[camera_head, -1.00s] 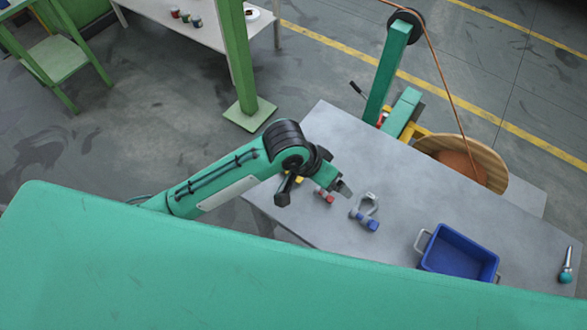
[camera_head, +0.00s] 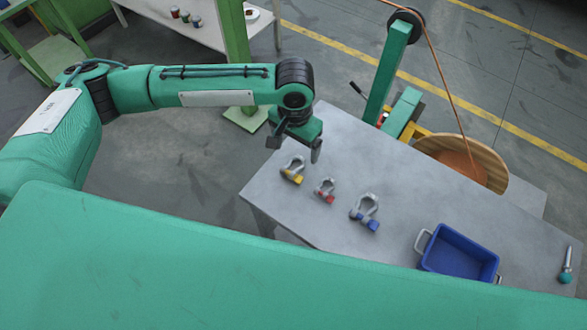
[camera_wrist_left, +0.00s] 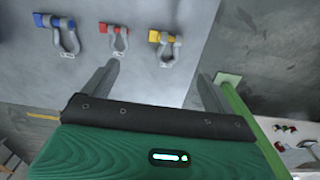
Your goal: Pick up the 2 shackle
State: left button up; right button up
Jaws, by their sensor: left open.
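Three grey shackles lie apart in a row on the grey table (camera_head: 400,190): one with yellow pin parts (camera_head: 292,170), a smaller one with red (camera_head: 325,190), and one with blue (camera_head: 366,212). My left gripper (camera_head: 296,150) is open and empty, just beyond the yellow shackle at the table's left end. In the left wrist view, the open fingers (camera_wrist_left: 158,75) point toward the table. The yellow shackle (camera_wrist_left: 165,45) and red shackle (camera_wrist_left: 115,37) show beyond the fingertips, and the blue shackle (camera_wrist_left: 60,33) is farther left. My right gripper is not in view.
A blue bin (camera_head: 458,252) with grey handles stands on the table right of the shackles. A teal-handled tool (camera_head: 566,265) lies at the far right. A wooden spool (camera_head: 470,160) and green post (camera_head: 388,75) stand behind the table. A green column (camera_head: 236,50) rises behind my left arm.

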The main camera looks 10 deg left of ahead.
pick_arm(q)
jog(key=p, duration=0.2)
send_over(293, 170)
jog(key=f, duration=0.8)
jog(key=shift+s+d+f, duration=0.2)
jog(key=shift+s, duration=0.2)
jog(key=shift+w+f, duration=0.1)
jog(key=shift+f, duration=0.15)
jog(key=f, duration=0.1)
jog(key=f+p, duration=0.2)
jog(key=f, duration=0.1)
jog(key=shift+w+a+f, duration=0.1)
jog(key=shift+w+a, duration=0.05)
jog(key=shift+w, duration=0.1)
jog(key=shift+f, duration=0.35)
jog(key=c, duration=1.2)
jog(key=shift+r, duration=0.1)
jog(key=shift+c, duration=0.5)
jog(key=shift+r, duration=0.1)
